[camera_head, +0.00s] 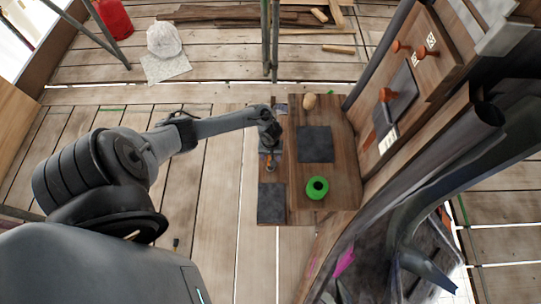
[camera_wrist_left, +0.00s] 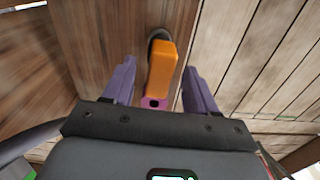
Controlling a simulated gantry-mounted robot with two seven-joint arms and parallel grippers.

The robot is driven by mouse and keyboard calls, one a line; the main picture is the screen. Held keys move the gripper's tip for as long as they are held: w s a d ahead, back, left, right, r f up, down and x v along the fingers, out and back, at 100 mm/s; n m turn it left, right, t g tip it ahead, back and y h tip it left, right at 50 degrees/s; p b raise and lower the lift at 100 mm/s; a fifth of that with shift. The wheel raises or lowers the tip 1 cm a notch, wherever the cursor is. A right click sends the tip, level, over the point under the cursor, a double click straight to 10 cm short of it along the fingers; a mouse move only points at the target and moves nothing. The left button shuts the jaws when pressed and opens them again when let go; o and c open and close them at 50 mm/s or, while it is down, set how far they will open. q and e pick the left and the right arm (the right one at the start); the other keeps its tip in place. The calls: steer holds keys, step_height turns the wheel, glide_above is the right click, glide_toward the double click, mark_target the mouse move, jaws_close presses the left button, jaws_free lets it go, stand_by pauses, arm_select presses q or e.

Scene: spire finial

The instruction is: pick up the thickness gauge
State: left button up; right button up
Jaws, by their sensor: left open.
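An orange block-shaped tool with a dark rounded end, apparently the thickness gauge (camera_wrist_left: 162,68), lies between the purple fingers of my left gripper (camera_wrist_left: 159,72) in the left wrist view. The fingers are open, one on each side of it, with a gap visible on both sides. A magenta piece with a dark hole shows at its near end. In the head view my left gripper (camera_head: 270,138) is over the left edge of the wooden board, just above a small orange shape (camera_head: 269,164).
The wooden board (camera_head: 345,185) holds a dark square mat (camera_head: 315,144), a green ring-shaped roll (camera_head: 317,188) and a tan rounded object (camera_head: 309,101). Another dark mat (camera_head: 271,203) lies at front left. An upright wooden panel (camera_head: 425,60) with orange-handled tools stands at right.

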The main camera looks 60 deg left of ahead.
arm_select(q)
steer(key=shift+f, duration=0.6)
jaws_close()
steer(key=shift+r, duration=0.2)
